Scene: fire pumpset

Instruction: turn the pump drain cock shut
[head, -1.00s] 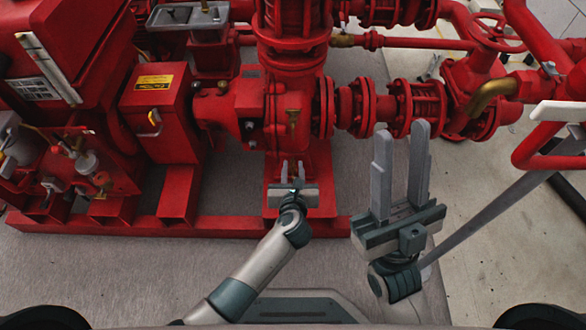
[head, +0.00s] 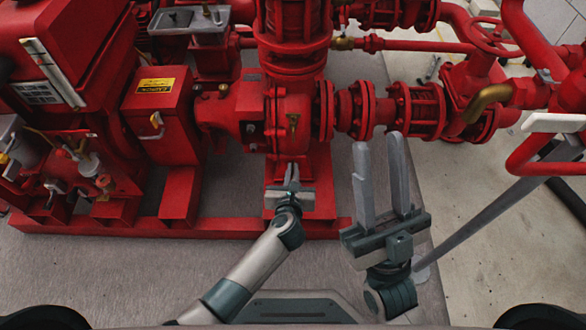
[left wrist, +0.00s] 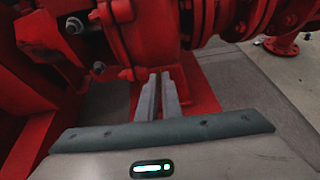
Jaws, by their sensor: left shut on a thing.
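The red pump casing (head: 292,122) stands mid-picture in the head view and at the top of the left wrist view (left wrist: 148,35). My left gripper (head: 291,166) points up at the underside of the casing. In the left wrist view its two fingers (left wrist: 160,76) are close together, tips at the casing's bottom. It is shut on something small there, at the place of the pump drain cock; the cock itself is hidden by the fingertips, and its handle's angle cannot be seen. My right gripper (head: 379,138) is open and empty, right of the pump and nearer the camera.
A red base frame (head: 110,225) runs along the floor under the machine. A red box with a yellow label (head: 157,115) stands left of the pump. Red flanged pipe (head: 415,112) and a handwheel (head: 490,35) are to the right. Grey floor in front is open.

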